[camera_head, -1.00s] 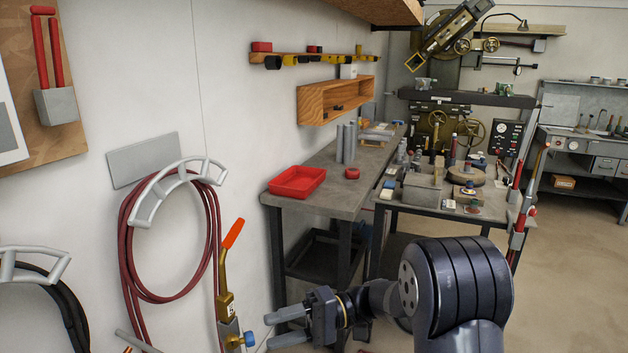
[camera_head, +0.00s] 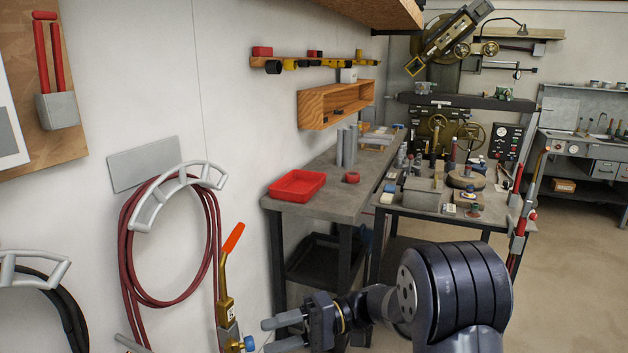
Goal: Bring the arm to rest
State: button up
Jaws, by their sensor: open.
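My gripper (camera_head: 286,332) is at the bottom of the head view, left of centre. Its two grey fingers point left and stand apart, with nothing seen between them. My arm (camera_head: 455,290) reaches in from the lower right, with its dark ribbed part nearest the camera. I cannot tell how far apart the fingertips and the torch's blue knob are in depth.
A red hose (camera_head: 128,250) hangs on a wall rack at left. The grey workbench (camera_head: 330,203) bears a red tray (camera_head: 297,186) and grey cylinders. A cluttered second table (camera_head: 420,212) stands behind my arm. Open floor (camera_head: 570,270) lies to the right.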

jog(key=w+d+n+b, duration=0.3)
jog(key=d+n+b, duration=0.2)
jog(key=n, duration=0.5)
jog(key=shift+d+b, duration=0.35)
jog(key=shift+d, duration=0.9)
dwell(0.4)
jog(key=shift+s+r, duration=0.1)
